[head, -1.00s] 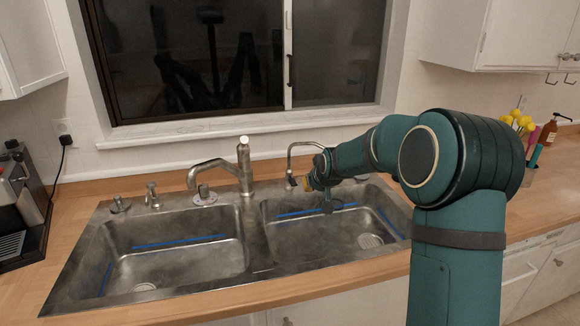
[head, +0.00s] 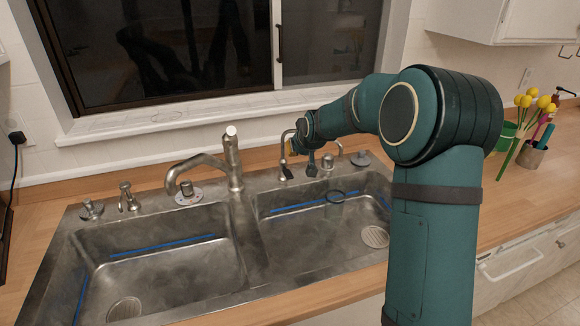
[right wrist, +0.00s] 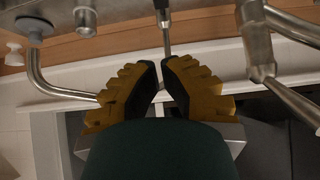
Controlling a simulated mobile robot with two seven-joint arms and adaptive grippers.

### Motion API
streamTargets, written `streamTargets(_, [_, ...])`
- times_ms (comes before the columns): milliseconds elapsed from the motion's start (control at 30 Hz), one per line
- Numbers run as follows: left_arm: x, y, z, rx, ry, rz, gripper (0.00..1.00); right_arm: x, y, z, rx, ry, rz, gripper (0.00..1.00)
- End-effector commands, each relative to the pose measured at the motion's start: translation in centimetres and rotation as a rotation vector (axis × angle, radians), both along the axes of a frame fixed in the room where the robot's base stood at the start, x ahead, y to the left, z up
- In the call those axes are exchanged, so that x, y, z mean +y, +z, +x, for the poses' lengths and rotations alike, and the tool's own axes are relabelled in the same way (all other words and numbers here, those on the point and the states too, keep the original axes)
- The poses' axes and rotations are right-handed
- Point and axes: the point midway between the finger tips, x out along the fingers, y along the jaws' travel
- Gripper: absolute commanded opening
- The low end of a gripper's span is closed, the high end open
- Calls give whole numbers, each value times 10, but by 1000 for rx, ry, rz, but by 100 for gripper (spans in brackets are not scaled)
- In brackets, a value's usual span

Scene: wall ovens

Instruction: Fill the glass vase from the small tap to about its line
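The clear glass vase (head: 335,212) stands in the right basin; its dark rim shows and the rest is faint. I cannot make out its line or any water. The small tap (head: 284,160) is the thin curved one behind that basin. In the right wrist view the small tap's thin pipe (right wrist: 60,92) curves left of my right gripper (right wrist: 160,66). The yellow-backed fingers are nearly together, with a thin metal rod (right wrist: 166,35) right at their tips. I cannot tell if they pinch it. My left gripper is out of view.
A large faucet (head: 233,160) stands between the two basins. The left basin (head: 165,262) is empty. Several small fittings line the sink's back edge. A pot with yellow flowers (head: 530,152) stands on the right counter. The window (head: 180,50) is behind the sink.

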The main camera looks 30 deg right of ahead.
Motion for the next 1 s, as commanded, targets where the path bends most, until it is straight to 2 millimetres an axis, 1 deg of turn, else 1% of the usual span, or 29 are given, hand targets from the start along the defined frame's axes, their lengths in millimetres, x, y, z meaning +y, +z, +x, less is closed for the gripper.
streamTargets(167, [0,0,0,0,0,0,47,-1,-2,2,1,-1,0,0])
streamTargets(267, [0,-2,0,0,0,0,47,-1,-9,7,3,1,-1,0])
streamTargets(367, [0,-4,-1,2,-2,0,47,-5,-21,17,4,0,0,0])
streamTargets(767, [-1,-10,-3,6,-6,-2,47,-17,-75,70,3,0,1,0])
streamTargets(900, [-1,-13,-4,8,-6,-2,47,-17,-95,69,3,0,1,0])
streamTargets(1000, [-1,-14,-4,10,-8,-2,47,-17,-104,69,2,0,0,0])
